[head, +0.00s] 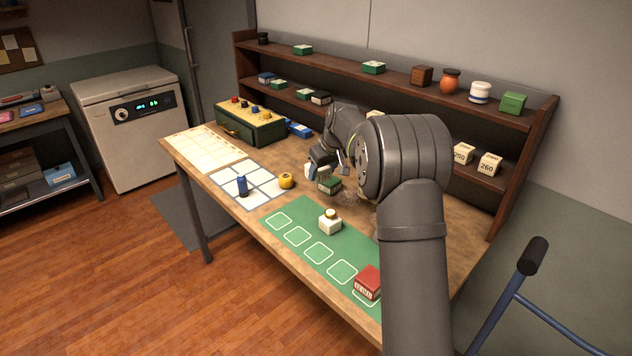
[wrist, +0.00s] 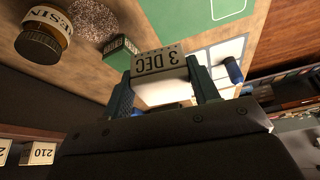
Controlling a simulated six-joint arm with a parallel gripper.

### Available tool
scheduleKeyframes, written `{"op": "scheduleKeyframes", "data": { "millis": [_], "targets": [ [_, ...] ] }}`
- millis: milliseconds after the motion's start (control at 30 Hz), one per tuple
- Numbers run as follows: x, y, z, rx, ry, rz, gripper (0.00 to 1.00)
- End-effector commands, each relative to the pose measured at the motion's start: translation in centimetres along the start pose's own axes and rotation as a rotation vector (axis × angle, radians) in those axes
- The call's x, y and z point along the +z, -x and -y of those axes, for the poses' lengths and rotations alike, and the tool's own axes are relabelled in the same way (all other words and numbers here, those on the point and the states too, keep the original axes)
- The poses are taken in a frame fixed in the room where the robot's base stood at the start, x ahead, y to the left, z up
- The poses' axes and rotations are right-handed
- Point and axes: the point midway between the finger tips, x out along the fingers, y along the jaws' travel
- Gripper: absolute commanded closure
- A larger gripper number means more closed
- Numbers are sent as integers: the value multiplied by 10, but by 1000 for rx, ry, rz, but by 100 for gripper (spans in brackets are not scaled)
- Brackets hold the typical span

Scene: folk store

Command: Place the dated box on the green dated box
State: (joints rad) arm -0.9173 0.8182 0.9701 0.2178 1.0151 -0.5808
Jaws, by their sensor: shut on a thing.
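My gripper (wrist: 163,90) is shut on a pale box with a grey face marked "3 DEC" (wrist: 160,62), the dated box. In the head view my gripper (head: 320,162) is over the table near the green dated box (head: 329,185), and my arm partly hides it. The green dated box also shows in the wrist view (wrist: 122,52), on the table beside the held box in the picture. They look apart there, but the exact gap and height cannot be told.
A jar marked "RESIN" (wrist: 44,34) and a speckled round patch (wrist: 95,18) are near the green box. A shelf (head: 400,84) stands behind.

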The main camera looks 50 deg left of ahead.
Motion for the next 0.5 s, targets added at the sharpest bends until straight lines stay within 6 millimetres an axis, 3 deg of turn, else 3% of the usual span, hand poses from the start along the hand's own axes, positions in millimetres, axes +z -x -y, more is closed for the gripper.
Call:
{"op": "scheduleKeyframes", "data": {
  "millis": [33,100,300,400,500],
  "targets": [
    [1,6,-24,15,-32,-3,70],
    [4,14,-53,32,-76,-3,70],
    [15,37,-119,75,-176,-2,70],
    [20,44,-136,85,-205,-1,70],
    [18,40,-140,89,-215,0,70]
  ]
}}
